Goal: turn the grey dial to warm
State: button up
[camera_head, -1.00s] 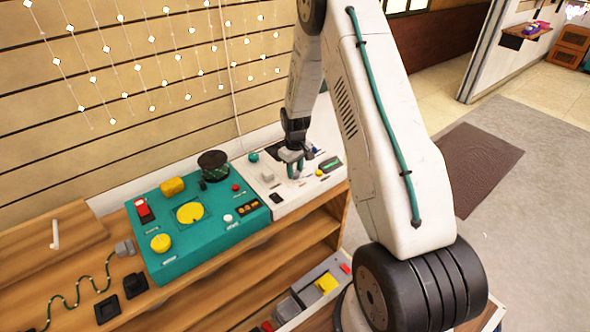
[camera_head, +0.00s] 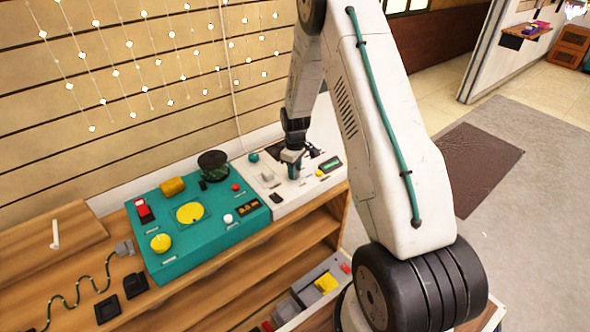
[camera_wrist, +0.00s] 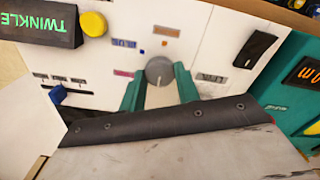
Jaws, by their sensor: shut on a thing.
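The grey dial (camera_wrist: 158,69) is on a white panel (camera_wrist: 203,22), seen in the wrist view among small coloured labels. Blue (camera_wrist: 123,43), orange (camera_wrist: 166,31) and purple (camera_wrist: 123,73) labels sit around it; their words are too blurred to read. My gripper (camera_wrist: 160,72) has its two teal fingers on either side of the dial, shut on it. In the head view my gripper (camera_head: 292,165) is down at the white panel and hides the dial. Which way the dial points cannot be told.
A display reading TWINKLE (camera_wrist: 38,24), a yellow knob (camera_wrist: 93,24) and a blue slider (camera_wrist: 57,94) are near the dial. A teal panel (camera_head: 182,258) with yellow knobs adjoins on the left. String lights (camera_head: 145,60) hang on the wall behind.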

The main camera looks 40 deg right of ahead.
jog(key=o, duration=1)
jog(key=shift+r, duration=0.1)
notch_tip(320, 180, up, 8)
jog(key=shift+f, duration=0.15)
jog(key=shift+a, duration=0.1)
jog(key=s+a+r+m, duration=0.1)
jog(key=s+a+r, duration=0.5)
jog(key=s+r, duration=0.4)
jog(key=s+a+r+m+t, duration=0.1)
jog(key=s+a+r+m, duration=0.1)
jog(key=s+a+r, duration=0.4)
jog(key=s+a+r+m, duration=0.2)
jog(key=s+a+r, duration=0.5)
jog(key=s+r, duration=0.6)
jog(key=shift+s+r, duration=0.15)
jog(key=shift+s, duration=1.55)
jog(key=shift+s+r, duration=0.15)
jog(key=shift+s, duration=1.5)
